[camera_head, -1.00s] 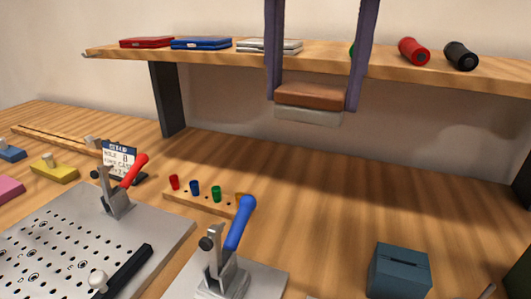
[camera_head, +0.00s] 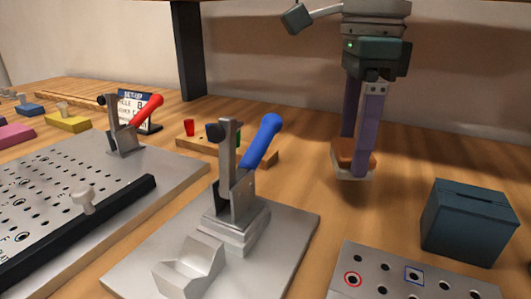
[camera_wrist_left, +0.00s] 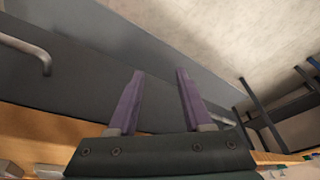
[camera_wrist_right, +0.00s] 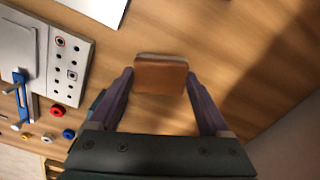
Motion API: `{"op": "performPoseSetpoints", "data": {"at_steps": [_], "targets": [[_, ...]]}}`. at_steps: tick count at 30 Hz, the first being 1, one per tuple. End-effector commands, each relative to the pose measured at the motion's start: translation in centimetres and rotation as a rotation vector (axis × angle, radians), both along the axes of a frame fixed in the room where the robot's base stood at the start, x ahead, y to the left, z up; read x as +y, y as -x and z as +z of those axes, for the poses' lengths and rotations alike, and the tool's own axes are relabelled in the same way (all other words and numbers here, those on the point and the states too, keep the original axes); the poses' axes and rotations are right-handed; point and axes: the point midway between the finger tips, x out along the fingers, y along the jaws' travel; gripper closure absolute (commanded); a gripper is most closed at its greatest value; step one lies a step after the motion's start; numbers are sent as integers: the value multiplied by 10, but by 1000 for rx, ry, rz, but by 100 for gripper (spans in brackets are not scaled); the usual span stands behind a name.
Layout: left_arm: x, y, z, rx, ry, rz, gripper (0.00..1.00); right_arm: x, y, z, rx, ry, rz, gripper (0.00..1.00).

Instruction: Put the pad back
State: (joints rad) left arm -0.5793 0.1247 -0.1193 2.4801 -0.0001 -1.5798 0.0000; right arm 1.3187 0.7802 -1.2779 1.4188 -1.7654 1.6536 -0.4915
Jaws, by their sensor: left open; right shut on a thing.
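The pad (camera_head: 351,158) has a brown top and a pale underside. My right gripper (camera_head: 358,168) is shut on it and points down in front of the back of the bench in the head view. The pad also shows between the fingers in the right wrist view (camera_wrist_right: 160,76), with wood below it. Whether the pad touches the bench I cannot tell. My left gripper (camera_wrist_left: 160,75) shows only in the left wrist view. Its fingers are apart with nothing between them.
A blue-handled clamp (camera_head: 262,143) stands on a metal plate (camera_head: 136,271) left of the pad. A slotted dark box (camera_head: 469,222) and a holed plate (camera_head: 399,286) stand to the right. A peg rack (camera_head: 187,145) and red-handled clamp (camera_head: 146,110) lie left. Bare wood surrounds the pad.

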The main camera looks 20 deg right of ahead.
Motion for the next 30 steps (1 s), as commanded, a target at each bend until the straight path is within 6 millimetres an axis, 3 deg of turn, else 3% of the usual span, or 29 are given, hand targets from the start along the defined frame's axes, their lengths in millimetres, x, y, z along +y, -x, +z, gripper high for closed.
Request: {"op": "performPoseSetpoints", "data": {"at_steps": [7, 19, 20, 24, 30], "targets": [[-2, 0, -4, -1, 8, 5, 50, 0, 1, -34, 4, 0, 3, 71], [-3, 0, -8, -1, 9, 5, 50, 0, 0, -41, 1, 0, 3, 71], [-3, 0, -7, -1, 9, 5, 50, 0, 0, -39, 1, 0, 3, 16], [-2, 0, -6, 0, 9, 4, 50, 0, 0, -39, 1, 0, 3, 0], [-1, 0, -6, 0, 2, 1, 50, 0, 0, -39, 1, 0, 3, 0]]}}
